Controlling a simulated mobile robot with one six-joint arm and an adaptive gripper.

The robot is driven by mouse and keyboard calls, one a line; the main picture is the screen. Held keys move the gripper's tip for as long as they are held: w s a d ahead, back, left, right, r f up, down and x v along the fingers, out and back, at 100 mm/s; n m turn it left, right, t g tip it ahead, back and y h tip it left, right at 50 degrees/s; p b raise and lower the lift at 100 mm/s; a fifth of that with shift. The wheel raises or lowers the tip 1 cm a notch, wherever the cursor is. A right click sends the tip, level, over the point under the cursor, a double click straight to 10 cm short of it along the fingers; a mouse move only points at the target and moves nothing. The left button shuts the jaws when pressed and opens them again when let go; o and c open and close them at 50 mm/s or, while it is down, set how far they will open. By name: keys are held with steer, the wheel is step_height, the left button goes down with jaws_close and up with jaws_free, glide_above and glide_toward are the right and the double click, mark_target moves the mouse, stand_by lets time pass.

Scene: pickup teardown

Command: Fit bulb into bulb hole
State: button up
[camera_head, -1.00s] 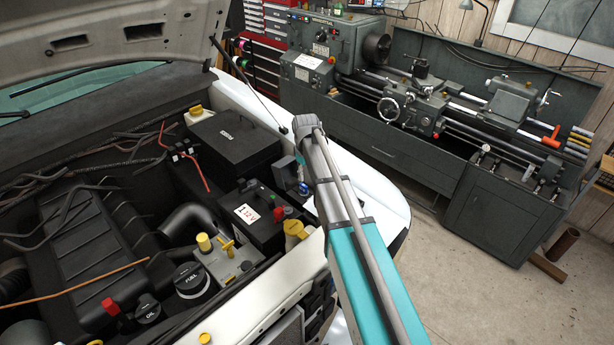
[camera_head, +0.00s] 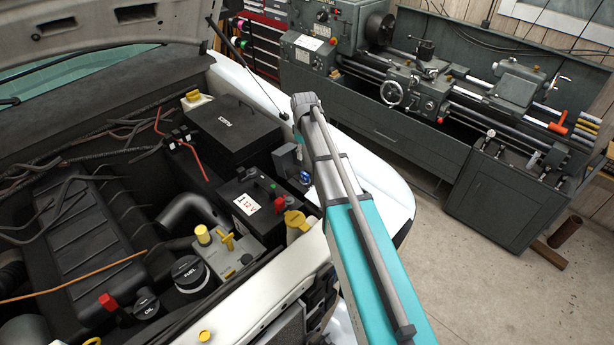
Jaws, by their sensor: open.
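No bulb and no bulb hole can be made out in the head view. My arm rises from the bottom right across the front corner of the vehicle. Its upper end is over the fender beside the engine bay (camera_head: 150,262). My gripper does not show; it may be hidden behind my arm or outside the picture. The front corner of the vehicle is partly covered by my arm.
The bay holds a battery (camera_head: 247,205), a black box (camera_head: 235,130), a fuel cap (camera_head: 187,271) and an oil cap (camera_head: 145,302). The raised hood (camera_head: 90,30) is above. A lathe (camera_head: 440,90) stands behind.

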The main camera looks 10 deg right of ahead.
mark_target(305, 173)
steer(key=shift+f+b, duration=4.8)
steer(key=shift+f, duration=0.15)
jaws_close()
steer(key=shift+r, duration=0.15)
step_height(305, 173, up, 7)
steer(key=p, duration=0.7)
